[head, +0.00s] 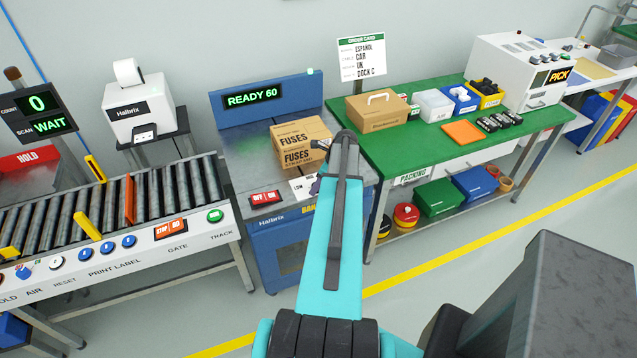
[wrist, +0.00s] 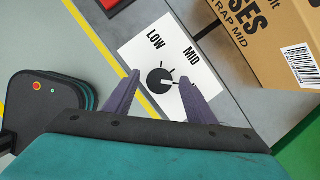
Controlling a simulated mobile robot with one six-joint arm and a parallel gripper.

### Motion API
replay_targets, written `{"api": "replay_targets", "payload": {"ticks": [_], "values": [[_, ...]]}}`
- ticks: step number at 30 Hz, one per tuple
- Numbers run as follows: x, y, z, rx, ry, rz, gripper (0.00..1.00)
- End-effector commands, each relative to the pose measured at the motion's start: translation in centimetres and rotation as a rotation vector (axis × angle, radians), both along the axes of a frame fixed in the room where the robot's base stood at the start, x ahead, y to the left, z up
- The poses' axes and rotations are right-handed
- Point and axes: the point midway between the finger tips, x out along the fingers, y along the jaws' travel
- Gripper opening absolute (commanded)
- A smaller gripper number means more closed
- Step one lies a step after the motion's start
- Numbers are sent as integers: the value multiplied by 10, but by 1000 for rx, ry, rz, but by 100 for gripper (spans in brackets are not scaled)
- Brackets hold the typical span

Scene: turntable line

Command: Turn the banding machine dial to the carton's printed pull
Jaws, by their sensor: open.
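The dial (wrist: 160,82) is a black round knob on a white plate (wrist: 140,48) printed LOW and MID, with part of the plate hidden. A small pale mark shows on its lower right; which setting it points to I cannot tell. My gripper (wrist: 161,77) is open, its purple fingers on either side of the dial; contact cannot be told. The carton (wrist: 262,40) reads "TRAP MID", partly cut off; it shows as a brown FUSES box (head: 300,143) on the banding machine (head: 280,225) in the head view. There my arm hides the dial.
The machine's display (head: 251,97) reads READY 60, and its red OFF/ON switch (head: 265,197) is at the front left. A roller conveyor (head: 110,205) stands left. The green packing table (head: 440,140) with boxes stands right. The carton is close to the dial plate.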

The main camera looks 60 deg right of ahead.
Motion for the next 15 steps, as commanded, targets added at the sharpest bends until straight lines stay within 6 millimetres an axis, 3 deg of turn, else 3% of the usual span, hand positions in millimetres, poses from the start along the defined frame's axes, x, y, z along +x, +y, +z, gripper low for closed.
{"api": "replay_targets", "payload": {"ticks": [5, 12, 15], "values": [[0, 0, 0, 0, 0, 0, 51], [0, 0, 0, 0, 0, 0, 12], [0, 0, 0, 0, 0, 1, 10]]}}
